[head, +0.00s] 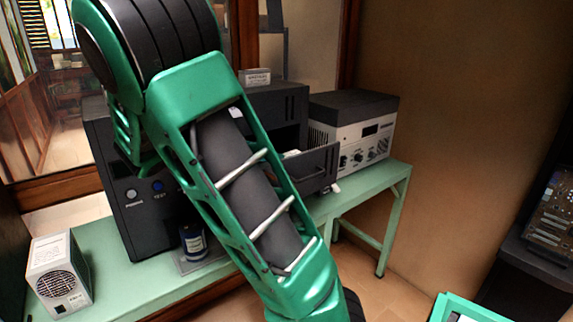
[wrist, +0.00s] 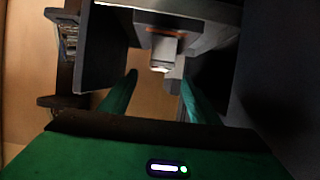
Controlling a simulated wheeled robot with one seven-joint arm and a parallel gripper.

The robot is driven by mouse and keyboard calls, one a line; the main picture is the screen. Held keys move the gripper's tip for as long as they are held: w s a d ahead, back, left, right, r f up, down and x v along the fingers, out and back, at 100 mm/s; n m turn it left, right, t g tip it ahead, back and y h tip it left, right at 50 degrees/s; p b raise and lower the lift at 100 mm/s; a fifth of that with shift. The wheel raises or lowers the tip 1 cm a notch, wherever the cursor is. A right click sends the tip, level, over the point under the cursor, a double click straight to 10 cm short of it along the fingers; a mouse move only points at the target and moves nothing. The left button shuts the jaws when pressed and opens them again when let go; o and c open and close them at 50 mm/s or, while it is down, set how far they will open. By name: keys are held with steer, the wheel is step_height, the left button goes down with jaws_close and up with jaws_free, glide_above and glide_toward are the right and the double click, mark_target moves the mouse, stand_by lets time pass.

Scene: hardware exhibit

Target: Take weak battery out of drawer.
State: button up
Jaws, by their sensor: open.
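The open drawer (head: 318,168) sticks out of the dark cabinet on the green bench in the head view. In the wrist view, its dark front panel (wrist: 105,50) is at upper left. A small grey-white block with an orange-brown patch (wrist: 163,48) shows beyond the fingertips in the wrist view; it may be the weak battery, but I cannot tell. My gripper (wrist: 158,78) is open and empty, its green fingers apart, with the block just ahead between them. In the head view my arm hides the gripper and part of the drawer.
A dark test unit (head: 135,190) with buttons and a blue cylinder (head: 193,242) stand on the bench (head: 110,285). A small white box (head: 60,272) is at left, a grey instrument (head: 352,128) right of the drawer. A green-rimmed tray (head: 440,308) is at lower right.

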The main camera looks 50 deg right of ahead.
steer(key=shift+x, duration=3.2)
steer(key=shift+w+a+f, duration=0.1)
steer(key=shift+w+f, duration=0.05)
steer(key=shift+f, duration=0.05)
steer(key=shift+c, duration=0.7)
jaws_close()
